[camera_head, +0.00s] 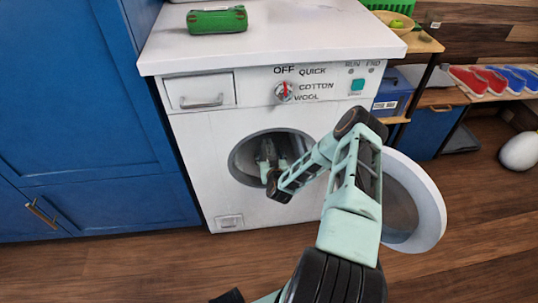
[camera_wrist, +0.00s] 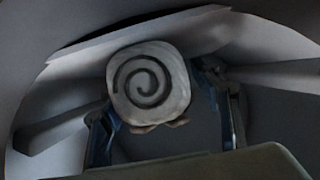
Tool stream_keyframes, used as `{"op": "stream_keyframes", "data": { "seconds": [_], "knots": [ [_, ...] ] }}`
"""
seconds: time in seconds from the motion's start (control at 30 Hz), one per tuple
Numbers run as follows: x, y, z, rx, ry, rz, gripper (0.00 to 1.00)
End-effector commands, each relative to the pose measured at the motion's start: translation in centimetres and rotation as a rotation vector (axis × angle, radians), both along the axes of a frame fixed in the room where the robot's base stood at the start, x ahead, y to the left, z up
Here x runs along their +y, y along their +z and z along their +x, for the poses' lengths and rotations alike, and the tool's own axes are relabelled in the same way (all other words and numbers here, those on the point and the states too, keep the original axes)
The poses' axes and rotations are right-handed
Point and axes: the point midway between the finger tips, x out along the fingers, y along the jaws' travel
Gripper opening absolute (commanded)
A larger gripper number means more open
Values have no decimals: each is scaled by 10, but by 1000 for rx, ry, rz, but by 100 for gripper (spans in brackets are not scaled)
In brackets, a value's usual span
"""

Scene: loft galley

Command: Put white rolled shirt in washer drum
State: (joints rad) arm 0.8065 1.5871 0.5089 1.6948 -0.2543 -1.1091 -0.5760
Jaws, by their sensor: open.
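The white rolled shirt (camera_wrist: 150,80) shows its spiral end in the wrist view, inside the washer drum (camera_wrist: 62,78). My gripper (camera_wrist: 168,125) is open, with one finger to each side of the shirt. Whether a finger touches the shirt I cannot tell. In the head view my gripper (camera_head: 268,154) reaches through the round front opening into the drum (camera_head: 243,161). The shirt cannot be made out there. The white washer (camera_head: 205,140) has its round door (camera_head: 428,205) swung open to the right, partly behind my arm.
A green case (camera_head: 217,20) lies on the white countertop (camera_head: 280,38). Blue cabinets (camera_head: 75,100) stand to the left. Shelves at the right hold a bowl (camera_head: 394,25), a blue box (camera_head: 391,95) and colored shoes (camera_head: 480,80). A white rounded object (camera_head: 520,152) sits on the right. The wooden floor (camera_head: 130,265) in front is clear.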

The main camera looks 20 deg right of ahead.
Motion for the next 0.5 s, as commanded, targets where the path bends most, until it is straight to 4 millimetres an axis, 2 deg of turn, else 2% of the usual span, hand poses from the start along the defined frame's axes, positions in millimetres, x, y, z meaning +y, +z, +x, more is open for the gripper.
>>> {"op": "stream_keyframes", "data": {
  "seconds": [0.07,0.17,0.5],
  "knots": [
    [0,4,0,0,0,1,57],
    [4,9,-12,2,2,1,57],
    [22,36,-74,3,2,2,57]
  ]
}}
